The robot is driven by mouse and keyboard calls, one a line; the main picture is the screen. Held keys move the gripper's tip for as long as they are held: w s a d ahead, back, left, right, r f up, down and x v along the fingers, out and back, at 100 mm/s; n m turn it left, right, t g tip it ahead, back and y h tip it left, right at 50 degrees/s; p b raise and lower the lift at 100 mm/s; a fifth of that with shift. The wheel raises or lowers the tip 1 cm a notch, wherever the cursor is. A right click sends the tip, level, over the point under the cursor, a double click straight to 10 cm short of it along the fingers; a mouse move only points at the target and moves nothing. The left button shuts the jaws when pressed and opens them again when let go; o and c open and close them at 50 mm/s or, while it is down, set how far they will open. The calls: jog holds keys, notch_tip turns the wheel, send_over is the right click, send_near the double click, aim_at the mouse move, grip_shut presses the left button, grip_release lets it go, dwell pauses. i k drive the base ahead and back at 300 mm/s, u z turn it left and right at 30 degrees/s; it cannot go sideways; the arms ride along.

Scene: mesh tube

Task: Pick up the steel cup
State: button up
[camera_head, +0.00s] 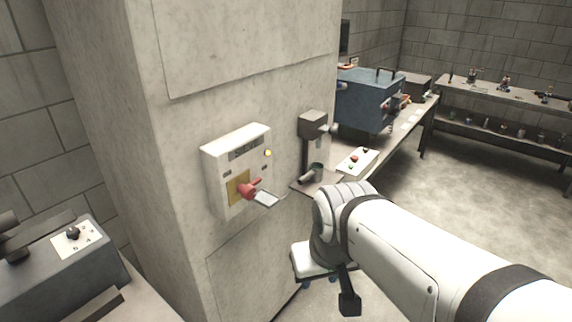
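A small grey cup-like thing (316,171) sits on a narrow ledge beneath a dark dispenser-like stand at the middle of the view. It is small in the picture, and I cannot tell for sure that it is the steel cup. My white arm reaches in from the lower right. The dark end of my gripper (349,302) points down at the bottom middle, below the cup-like thing in the picture and apart from it. The fingers are partly hidden, and I cannot see whether they are open or shut.
A white wall box (237,172) with a red handle is on the pillar. A blue-grey machine (367,101) and a white button panel (357,161) stand on the bench behind. Shelves (500,97) with several small items are far right. The floor between is clear.

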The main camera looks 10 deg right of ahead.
aim_at(316, 174)
jog(key=z, duration=0.05)
jog(key=i, duration=1)
jog(key=u, duration=0.05)
